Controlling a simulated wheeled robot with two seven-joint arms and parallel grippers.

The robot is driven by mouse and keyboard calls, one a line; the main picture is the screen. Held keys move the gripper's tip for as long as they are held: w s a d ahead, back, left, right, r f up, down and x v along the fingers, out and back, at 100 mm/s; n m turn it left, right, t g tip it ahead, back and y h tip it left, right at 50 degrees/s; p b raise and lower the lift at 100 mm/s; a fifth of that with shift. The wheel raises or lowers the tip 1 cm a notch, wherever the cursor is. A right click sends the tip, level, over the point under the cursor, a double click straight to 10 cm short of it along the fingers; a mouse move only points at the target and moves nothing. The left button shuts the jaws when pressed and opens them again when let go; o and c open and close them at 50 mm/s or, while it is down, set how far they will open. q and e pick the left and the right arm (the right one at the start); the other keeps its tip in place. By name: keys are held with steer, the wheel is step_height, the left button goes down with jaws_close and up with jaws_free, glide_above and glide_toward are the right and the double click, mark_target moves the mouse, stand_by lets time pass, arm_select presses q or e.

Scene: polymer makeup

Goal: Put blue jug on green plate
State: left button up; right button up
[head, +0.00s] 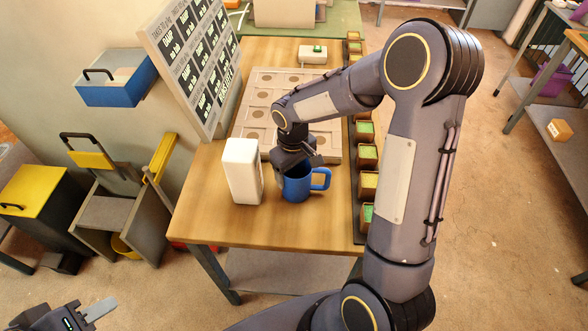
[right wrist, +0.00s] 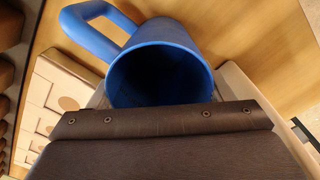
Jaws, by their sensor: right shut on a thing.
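The blue jug (head: 297,188) stands upright on the wooden table, near its front edge, with its handle to the right. My right gripper (head: 294,168) reaches down over it and is shut on its rim. In the right wrist view the jug's (right wrist: 165,58) dark opening faces the camera, its handle is at the upper left, and the gripper (right wrist: 160,118) crosses its near side. My left gripper (head: 88,315) is at the bottom left, away from the table, and partly cut off. I cannot make out a green plate.
A white bottle-like block (head: 242,170) stands just left of the jug. A pale tray with round recesses (head: 262,92) lies behind, beside a leaning sign board (head: 190,65). A row of small boxes with green contents (head: 367,183) lines the right edge. The wooden table's (head: 215,222) front left is clear.

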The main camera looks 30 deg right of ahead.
steer(key=shift+f, duration=0.15)
steer(key=o, duration=1)
